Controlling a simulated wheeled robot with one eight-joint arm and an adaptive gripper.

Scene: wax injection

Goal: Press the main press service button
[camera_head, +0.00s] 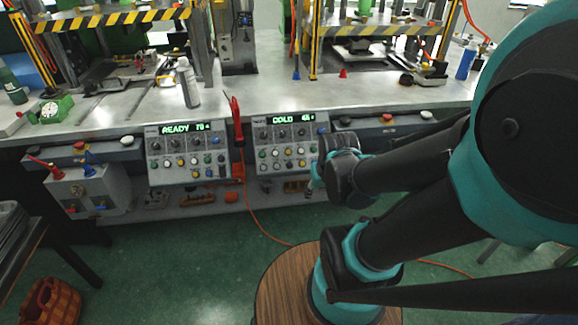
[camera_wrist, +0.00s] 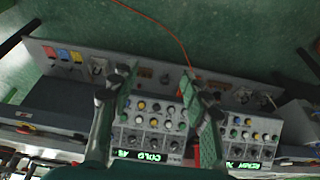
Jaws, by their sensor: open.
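Two grey control panels with coloured buttons and knobs face the front of the bench. The left panel (camera_head: 187,153) has a green display reading "READY", and the right panel (camera_head: 285,143) reads "COLD". In the wrist view they appear upside down, with the COLD panel (camera_wrist: 150,128) at the middle and the READY panel (camera_wrist: 248,135) at the right. No label readable here tells which button is the main press service button. My gripper (camera_head: 312,187) is near the lower right corner of the COLD panel; in the wrist view its fingers (camera_wrist: 155,78) are apart and empty.
A red tool (camera_head: 236,130) stands between the panels, with an orange cable running to the floor. A grey box (camera_head: 90,188) with red and blue handles is at left. A round wooden stool (camera_head: 285,292) stands below my arm. Green floor before the panels is mostly clear.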

